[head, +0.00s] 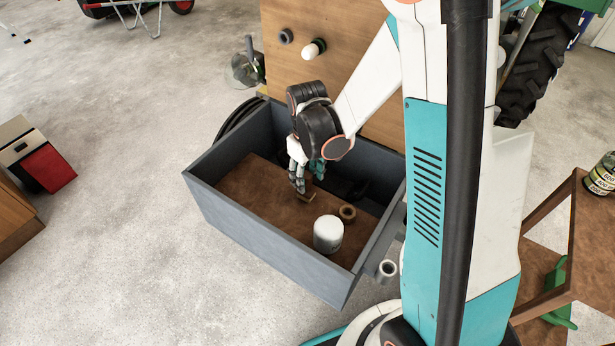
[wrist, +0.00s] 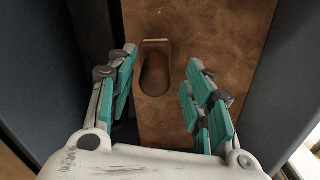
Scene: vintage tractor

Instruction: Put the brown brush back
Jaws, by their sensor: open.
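A brown brush (wrist: 155,72) lies on the brown bottom of a grey open box, between the fingers of my gripper (wrist: 163,58) in the wrist view. It is darker at its rounded near end and has a pale strip along its far edge. In the head view a small part of it (head: 307,197) shows just beneath the fingertips. My gripper (head: 308,178) reaches down into the box with its fingers apart, and nothing is held. I cannot tell whether a finger touches the brush.
The grey box (head: 262,252) has high walls around my gripper. A white can (head: 328,235) and a brown ring (head: 348,212) stand near its front right corner. A wooden panel with pegs (head: 345,30) rises behind. A wooden shelf (head: 560,215) is at right.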

